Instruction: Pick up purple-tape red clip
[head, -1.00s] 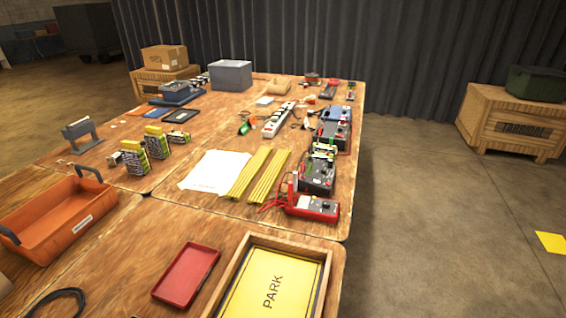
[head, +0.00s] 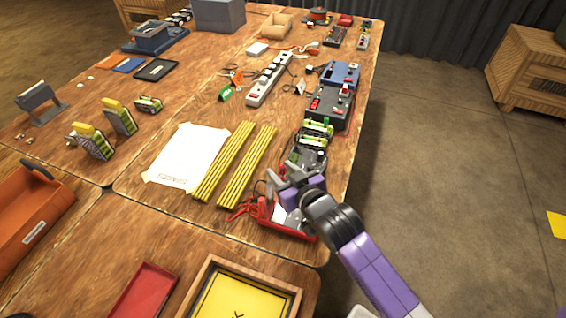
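My gripper (head: 279,170) reaches in from the lower right in the head view, above the right edge of the table. Its grey fingers look spread apart, with nothing visible between them. It is over or close to the red meter (head: 268,217), partly covering it, and near the dark charger with green-labelled packs (head: 317,128). Red leads (head: 240,211) lie left of the red meter. I cannot make out a red clip with purple tape; it may be among these leads, too small to tell, or hidden behind my gripper.
Yellow strips (head: 235,165) and a white sheet (head: 190,158) lie left of my gripper. A grey charger (head: 330,104) and a white power strip (head: 268,80) are farther back. A wooden tray (head: 212,280) and a red tray (head: 145,290) are in front.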

